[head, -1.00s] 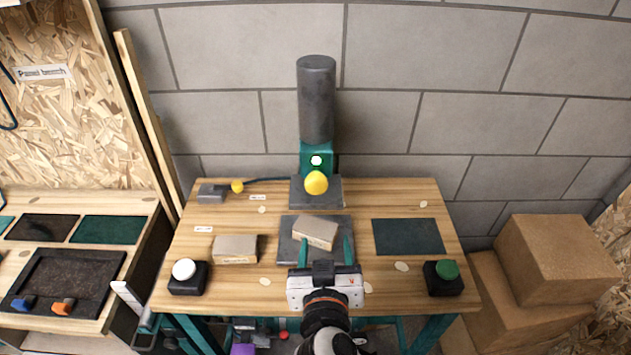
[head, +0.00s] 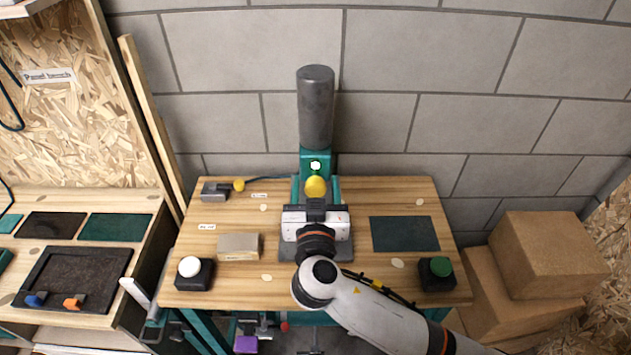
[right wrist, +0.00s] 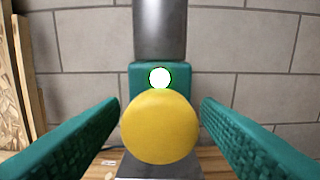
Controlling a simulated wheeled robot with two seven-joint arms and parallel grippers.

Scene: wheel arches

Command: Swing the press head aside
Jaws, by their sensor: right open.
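The press head is a teal block (head: 313,160) under a tall dark grey cylinder (head: 315,105) at the back middle of the bench. A yellow round knob (head: 315,187) sticks out from its front, below a small white round spot. My right gripper (head: 316,184) is open, its teal fingers on either side of the knob. In the right wrist view the knob (right wrist: 160,127) sits between the two spread fingers, with gaps on both sides. The gripper and arm hide most of the plate in front of the press. My left gripper is not in view.
A beige block (head: 238,246) lies left of the arm. A white button box (head: 191,273) and a green button box (head: 438,273) stand at the front corners. A dark mat (head: 404,234) lies at right. Cardboard boxes (head: 545,255) stand beyond the bench.

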